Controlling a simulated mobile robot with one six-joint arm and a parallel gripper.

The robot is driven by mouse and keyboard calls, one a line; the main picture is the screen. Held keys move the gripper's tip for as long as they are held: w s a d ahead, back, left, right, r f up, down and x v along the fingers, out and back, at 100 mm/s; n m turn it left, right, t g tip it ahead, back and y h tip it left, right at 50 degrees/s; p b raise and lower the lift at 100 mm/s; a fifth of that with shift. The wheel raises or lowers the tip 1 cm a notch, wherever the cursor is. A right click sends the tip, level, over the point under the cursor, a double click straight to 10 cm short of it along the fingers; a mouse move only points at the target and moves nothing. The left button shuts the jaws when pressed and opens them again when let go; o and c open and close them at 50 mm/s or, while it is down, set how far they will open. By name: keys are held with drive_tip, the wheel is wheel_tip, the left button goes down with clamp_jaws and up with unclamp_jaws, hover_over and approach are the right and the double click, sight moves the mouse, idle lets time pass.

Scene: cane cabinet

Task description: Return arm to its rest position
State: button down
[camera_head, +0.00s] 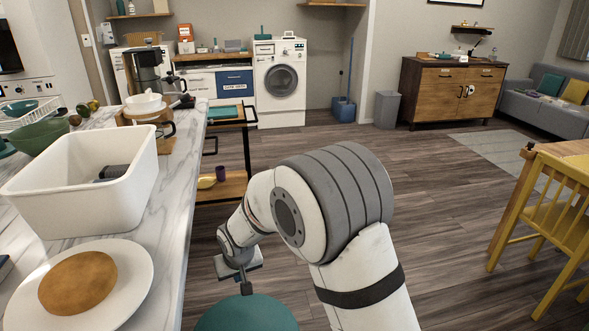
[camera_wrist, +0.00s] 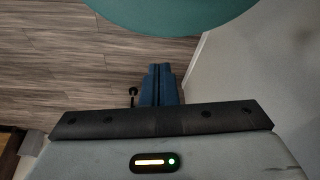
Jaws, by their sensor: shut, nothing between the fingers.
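My arm bends up and over to the left in the head view, with its elbow high at the picture's middle. My gripper (camera_head: 246,288) hangs low at its end, pointing down beside the marble counter's edge. Its fingertips are close to a round teal surface (camera_head: 248,316); I cannot tell whether they touch. In the wrist view the dark blue fingers (camera_wrist: 159,84) are together with nothing between them. The teal surface (camera_wrist: 170,14) also shows at the top there, with wooden floor beside it.
The marble counter (camera_head: 178,205) runs along the left, with a white tub (camera_head: 85,205) and a plate (camera_head: 135,285) bearing a round brown item near its edge. A dark-framed cart (camera_head: 232,188) stands beyond. Yellow chair (camera_head: 540,210) at right. Open floor (camera_head: 440,190) lies between.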

drive_tip(key=s+d+r+m+h+p, duration=0.1)
drive_tip(key=s+d+r+p, duration=0.15)
drive_tip(key=d+r, duration=0.7)
drive_tip(key=s+d+r+m+p, duration=0.15)
drive_tip(key=d+r+p, duration=0.25)
drive_tip(key=d+r, duration=0.55)
drive_tip(key=s+d+r+m+p, duration=0.1)
drive_tip(key=s+d+r+p, duration=0.2)
drive_tip(key=s+d+r, duration=0.2)
drive_tip(key=s+d+r+m+p, duration=0.2)
drive_tip(key=s+d+r, duration=0.3)
drive_tip(key=s+d, duration=0.6)
drive_tip(key=shift+s+r+g+h+p, duration=0.3)
drive_tip(key=shift+s+h+p, duration=0.1)
drive_tip(key=shift+s+p, duration=0.1)
